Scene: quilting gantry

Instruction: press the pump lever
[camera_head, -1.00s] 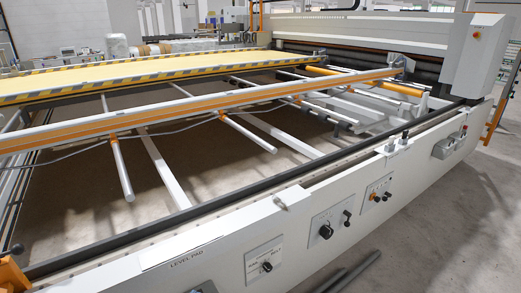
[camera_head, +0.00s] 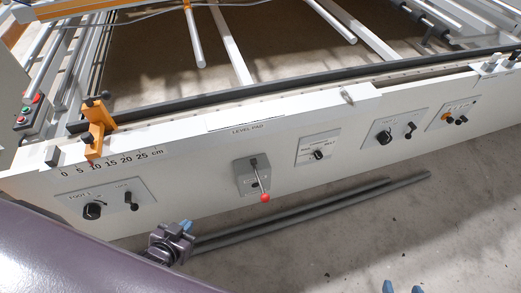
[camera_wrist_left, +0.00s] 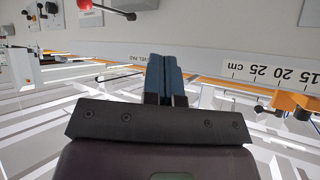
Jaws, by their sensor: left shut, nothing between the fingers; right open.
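The pump lever (camera_head: 260,182) is a short metal rod with a red ball at its low end, on a grey plate on the white front panel. It hangs down and slightly right. The red ball and part of the rod also show at the top left of the left wrist view (camera_wrist_left: 86,5). My left gripper (camera_head: 187,226) is shut and empty, below and left of the lever and apart from it. Its blue fingers lie together in the left wrist view (camera_wrist_left: 166,77). My right gripper (camera_head: 402,288) shows only its two separated blue fingertips at the bottom edge; it is open.
Knob panels sit left (camera_head: 104,205) and right (camera_head: 394,128) of the lever. An orange clamp (camera_head: 96,128) stands by the printed ruler at the left. Long dark tubes (camera_head: 310,208) lie on the floor below the panel. The floor at the right is clear.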

